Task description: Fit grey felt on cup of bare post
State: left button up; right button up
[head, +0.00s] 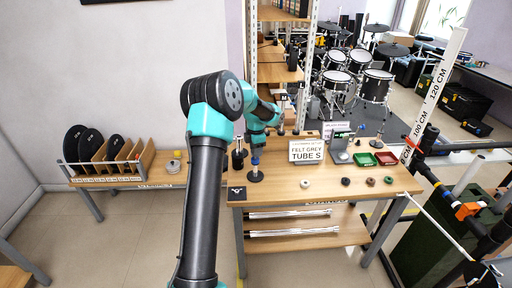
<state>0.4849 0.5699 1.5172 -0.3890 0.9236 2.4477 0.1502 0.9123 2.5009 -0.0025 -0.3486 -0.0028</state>
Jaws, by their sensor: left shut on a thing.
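My left arm reaches over the table, and its teal wrist is above the back left part. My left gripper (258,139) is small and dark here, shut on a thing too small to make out. Just below it stands a short post with a blue band and a round black base (255,176). A dark post (238,158) stands to its left. I cannot tell which post is bare. My right gripper is not in view.
A rack with black discs (92,150) is left.

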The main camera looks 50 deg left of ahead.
pick_arm(q)
jog(key=shift+f, duration=0.7)
jog(key=o, duration=1)
jog(key=shift+c, duration=0.2)
jog(key=shift+r, duration=0.15)
notch_tip(320, 180, up, 17)
dwell(0.7)
